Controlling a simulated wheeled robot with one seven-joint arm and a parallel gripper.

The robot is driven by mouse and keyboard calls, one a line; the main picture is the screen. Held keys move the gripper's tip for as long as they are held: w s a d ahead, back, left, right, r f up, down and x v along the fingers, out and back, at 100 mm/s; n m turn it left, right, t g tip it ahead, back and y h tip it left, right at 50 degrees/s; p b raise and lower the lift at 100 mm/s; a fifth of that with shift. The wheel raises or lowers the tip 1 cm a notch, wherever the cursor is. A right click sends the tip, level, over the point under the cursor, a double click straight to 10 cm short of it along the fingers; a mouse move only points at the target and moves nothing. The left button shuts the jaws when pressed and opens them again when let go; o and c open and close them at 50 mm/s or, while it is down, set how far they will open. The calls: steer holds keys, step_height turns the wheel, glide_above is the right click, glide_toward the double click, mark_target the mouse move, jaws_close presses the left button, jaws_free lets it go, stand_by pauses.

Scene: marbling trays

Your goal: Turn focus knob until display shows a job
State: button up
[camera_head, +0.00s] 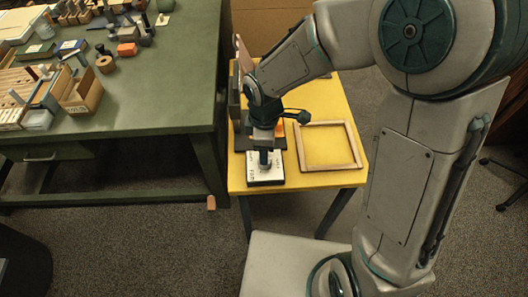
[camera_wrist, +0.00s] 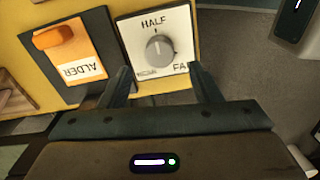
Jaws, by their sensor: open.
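The grey round knob (camera_wrist: 160,48) sits on a white panel (camera_wrist: 130,40) in the wrist view. The panel reads "HALF" above the knob and "FA" at lower right, the rest of that word being hidden by a finger. A pale line on the knob points roughly up, towards "HALF". My gripper (camera_wrist: 159,68) is open, its fingers apart on the panel's near side with the knob between and beyond their tips; contact is not clear. In the head view my gripper (camera_head: 264,155) is above the white panel (camera_head: 266,178). An orange card (camera_wrist: 82,58) reads "ALDER", upside down, left of the panel.
The card lies on a dark plate (camera_wrist: 40,53), with an orange block (camera_wrist: 52,37) at its end. The yellow table (camera_head: 310,178) also holds an empty wooden frame (camera_head: 358,148). A green workbench (camera_head: 170,100) with many tools and boxes stands close on the left.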

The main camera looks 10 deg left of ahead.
step_height(320, 180, up, 8)
steer(key=shift+p, duration=0.35)
steer(key=shift+r, duration=0.1)
steer(key=s+d+r+m+t, duration=0.1)
steer(key=s+d+r+m, duration=0.1)
steer(key=d+m, duration=0.4)
steer(key=s+d+r+m+t+p, duration=0.1)
steer(key=s+d+r+m, duration=0.2)
steer(key=d+m, duration=0.4)
steer(key=s+d+r+m+p, duration=0.1)
steer(key=d+r+m, duration=0.3)
steer(key=d, duration=0.5)
steer(key=shift+s+d+m+t, duration=0.2)
steer(key=shift+s+m+t, duration=0.35)
steer(key=shift+m, duration=0.65)
steer(key=shift+s, duration=0.1)
